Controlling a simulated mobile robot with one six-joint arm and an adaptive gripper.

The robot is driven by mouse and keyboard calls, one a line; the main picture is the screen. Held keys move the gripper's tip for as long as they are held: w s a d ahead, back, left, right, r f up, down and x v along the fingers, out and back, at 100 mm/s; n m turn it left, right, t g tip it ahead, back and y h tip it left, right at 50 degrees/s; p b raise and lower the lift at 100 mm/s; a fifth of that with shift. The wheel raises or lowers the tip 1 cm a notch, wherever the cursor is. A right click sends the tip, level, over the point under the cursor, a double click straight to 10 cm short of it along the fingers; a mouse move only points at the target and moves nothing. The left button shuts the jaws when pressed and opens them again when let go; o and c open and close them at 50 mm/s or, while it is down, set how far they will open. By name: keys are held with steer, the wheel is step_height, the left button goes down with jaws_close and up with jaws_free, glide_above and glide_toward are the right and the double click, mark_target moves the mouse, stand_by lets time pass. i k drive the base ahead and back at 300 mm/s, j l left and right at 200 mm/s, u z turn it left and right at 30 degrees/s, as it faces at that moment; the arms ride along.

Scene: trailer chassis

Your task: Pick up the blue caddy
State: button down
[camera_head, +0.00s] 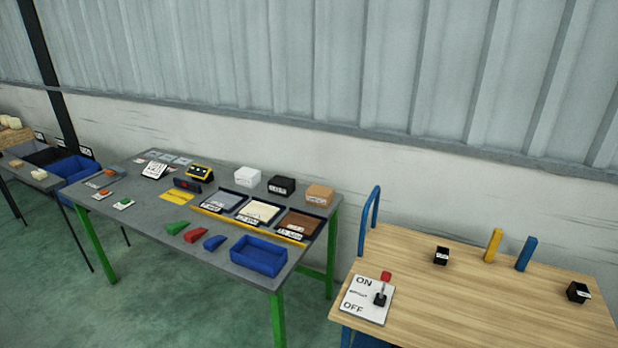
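A blue open-topped caddy (258,256) sits near the front right corner of the grey table with green legs (226,246). It looks upright and empty. A larger blue bin (75,170) is at the far left, by another table. My gripper does not show in this view.
A wooden-topped trolley (470,290) with a lever switch plate (367,298) stands at right. Green floor (170,310) in front is clear.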

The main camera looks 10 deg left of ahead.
mark_target(264, 257)
steer(key=i+j+u, duration=0.15)
steer(key=i+j, duration=0.2)
steer(key=i+j+u, duration=0.15)
steer(key=i+j, duration=0.2)
steer(key=i, duration=0.2)
steer(key=i+j+u, duration=0.15)
steer(key=i, duration=0.3)
steer(key=i+j+u, duration=0.15)
steer(key=i+j, duration=0.15)
steer(key=i, duration=0.15)
